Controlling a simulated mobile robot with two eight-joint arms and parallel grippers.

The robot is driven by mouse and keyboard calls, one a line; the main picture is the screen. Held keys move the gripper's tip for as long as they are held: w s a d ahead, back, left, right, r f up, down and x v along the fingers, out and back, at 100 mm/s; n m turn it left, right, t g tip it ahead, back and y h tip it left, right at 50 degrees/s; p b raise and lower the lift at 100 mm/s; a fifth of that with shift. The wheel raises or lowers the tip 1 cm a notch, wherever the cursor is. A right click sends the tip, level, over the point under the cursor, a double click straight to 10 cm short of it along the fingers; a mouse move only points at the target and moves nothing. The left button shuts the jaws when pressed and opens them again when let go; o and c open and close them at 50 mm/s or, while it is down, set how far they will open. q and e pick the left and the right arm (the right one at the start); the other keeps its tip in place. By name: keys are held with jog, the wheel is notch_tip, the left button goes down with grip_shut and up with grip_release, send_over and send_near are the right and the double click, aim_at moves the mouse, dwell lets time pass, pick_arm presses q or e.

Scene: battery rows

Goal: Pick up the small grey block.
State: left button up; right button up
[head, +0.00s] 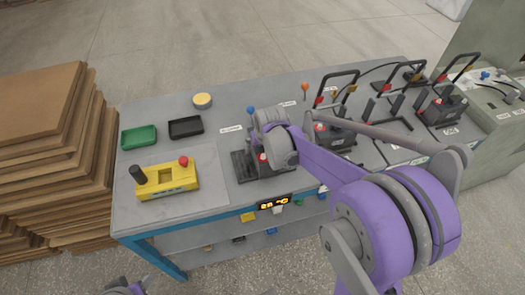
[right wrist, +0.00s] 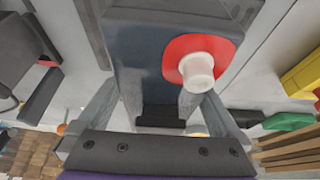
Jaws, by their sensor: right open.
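My right gripper (right wrist: 155,105) is open, its two fingers apart over a dark grey device (right wrist: 140,45) with a red disc and white button (right wrist: 197,71). A small black piece (right wrist: 160,113) shows between the fingers; I cannot tell whether it is separate. In the head view, my right gripper (head: 263,155) is over the near middle of the table and partly hidden by its wrist. A small pale grey block (head: 278,210) seems to lie on the lower shelf, below the table's front edge, apart from the gripper. My left gripper does not show clearly.
A yellow box (head: 165,182) with black and red knobs, a green tray (head: 138,137), a black tray (head: 186,127) and a yellow round piece (head: 202,101) stand left on the table. Lever devices (head: 440,103) crowd the right. Stacked boards (head: 45,140) flank the table's left side.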

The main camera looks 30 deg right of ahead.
jog(key=shift+c, duration=0.3)
grip_shut()
jog(key=shift+r, duration=0.1)
jog(key=shift+r, duration=0.1)
